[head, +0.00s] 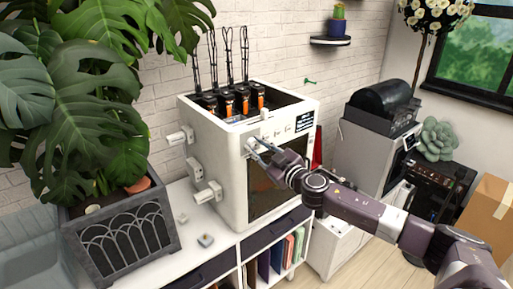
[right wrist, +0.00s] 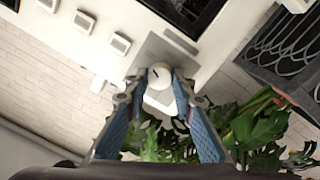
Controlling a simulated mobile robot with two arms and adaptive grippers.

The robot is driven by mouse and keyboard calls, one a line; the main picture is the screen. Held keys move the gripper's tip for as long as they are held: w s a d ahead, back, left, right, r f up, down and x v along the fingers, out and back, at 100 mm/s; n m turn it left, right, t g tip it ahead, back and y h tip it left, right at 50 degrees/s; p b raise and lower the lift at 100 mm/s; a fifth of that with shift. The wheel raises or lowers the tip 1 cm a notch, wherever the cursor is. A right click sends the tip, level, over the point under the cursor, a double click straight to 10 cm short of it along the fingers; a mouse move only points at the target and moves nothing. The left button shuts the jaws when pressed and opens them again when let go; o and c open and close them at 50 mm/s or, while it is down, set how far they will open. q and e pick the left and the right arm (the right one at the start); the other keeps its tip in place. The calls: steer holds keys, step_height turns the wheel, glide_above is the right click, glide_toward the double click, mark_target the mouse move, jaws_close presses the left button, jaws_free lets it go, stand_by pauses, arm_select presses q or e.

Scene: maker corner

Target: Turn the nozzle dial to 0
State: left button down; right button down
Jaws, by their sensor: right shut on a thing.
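The nozzle dial (right wrist: 161,73) is a round white knob with a short dark pointer mark, on a grey plate (right wrist: 158,48) on the printer's front panel. In the right wrist view the mark points toward the upper left of the picture; I cannot read any numbers. My right gripper (right wrist: 159,90) is shut on the dial, one fingertip on each side. In the head view my right gripper (head: 257,148) reaches the upper left of the front of the white printer (head: 225,165) and largely covers the dial. My left gripper is not in view.
Several square buttons (right wrist: 120,43) sit in a row beside the dial. A dark-windowed door (head: 265,190) lies below the panel. A leafy plant in a grey planter (head: 125,235) stands left of the printer. Small pieces (head: 205,240) lie on the white shelf top.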

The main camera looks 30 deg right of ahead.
steer(key=n+b, duration=0.2)
steer(key=n, duration=0.3)
steer(key=shift+f+n, duration=0.15)
steer(key=shift+n, duration=0.25)
steer(key=n+b, duration=0.1)
steer(key=n, duration=0.5)
steer(key=shift+f+n+t+y+b, duration=0.1)
steer(key=shift+n+t+y+b, duration=0.2)
steer(key=shift+b, duration=0.05)
steer(key=n+b, duration=0.1)
steer(key=n, duration=0.4)
steer(key=shift+n+y, duration=0.3)
steer(key=shift+n, duration=0.1)
steer(key=n, duration=0.6)
steer(key=shift+d+f+b, duration=0.1)
steer(key=shift+b, duration=0.2)
steer(key=c, duration=1.6)
jaws_free()
